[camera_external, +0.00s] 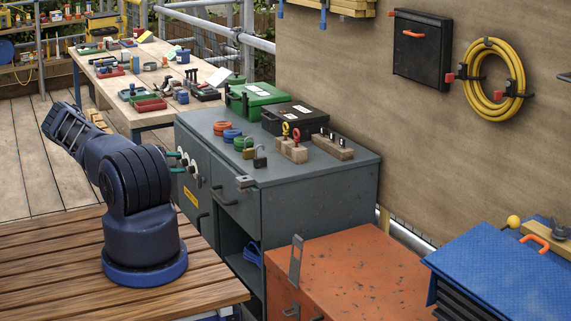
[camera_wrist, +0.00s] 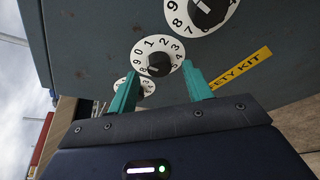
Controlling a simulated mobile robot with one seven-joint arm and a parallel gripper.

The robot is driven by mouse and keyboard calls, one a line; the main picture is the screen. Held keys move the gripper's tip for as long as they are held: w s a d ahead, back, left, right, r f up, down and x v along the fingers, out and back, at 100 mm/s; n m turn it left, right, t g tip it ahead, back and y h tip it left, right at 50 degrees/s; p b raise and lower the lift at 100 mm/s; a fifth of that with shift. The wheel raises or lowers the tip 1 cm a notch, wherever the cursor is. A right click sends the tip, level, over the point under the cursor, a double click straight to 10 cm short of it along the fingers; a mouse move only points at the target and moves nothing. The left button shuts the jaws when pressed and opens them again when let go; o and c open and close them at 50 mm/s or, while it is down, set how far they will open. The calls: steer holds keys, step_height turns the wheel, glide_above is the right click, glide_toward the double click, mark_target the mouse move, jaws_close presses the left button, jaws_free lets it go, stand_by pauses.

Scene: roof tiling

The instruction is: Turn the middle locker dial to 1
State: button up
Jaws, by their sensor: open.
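The grey locker (camera_external: 310,205) carries white numbered dials with black knobs on its front. In the wrist view, the middle dial (camera_wrist: 159,46) lies straight ahead, between another dial (camera_wrist: 180,17) at upper right and a partly hidden dial (camera_wrist: 148,86) at lower left. My gripper (camera_wrist: 160,69) is open, with its teal fingers on either side of the middle dial's knob. I cannot tell whether they touch it, nor which number its pointer is at. In the external view, my gripper (camera_external: 178,162) is at the locker front by the dials (camera_external: 194,168), partly hidden by my arm.
A yellow label (camera_wrist: 240,68) is beside the dials. Padlocks (camera_external: 259,157), tape rolls (camera_external: 222,128) and green (camera_external: 254,95) and black (camera_external: 292,116) cases stand on the locker top. An orange chest (camera_external: 350,265) stands at its right. A workbench (camera_external: 150,75) with parts is behind.

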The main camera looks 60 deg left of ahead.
steer(key=shift+w+a, duration=0.1)
steer(key=shift+w, duration=0.35)
steer(key=c, duration=1)
steer(key=shift+o, duration=0.2)
steer(key=shift+f, duration=0.1)
steer(key=shift+d+f+m+t+y, duration=0.1)
steer(key=shift+m+t+y, duration=0.35)
steer(key=shift+m, duration=0.9)
steer(key=shift+d+f+m+t+y, duration=0.1)
steer(key=shift+m+t+y, duration=0.15)
steer(key=shift+m+y, duration=0.75)
steer(key=shift+m+h, duration=0.35)
steer(key=shift+m, duration=0.1)
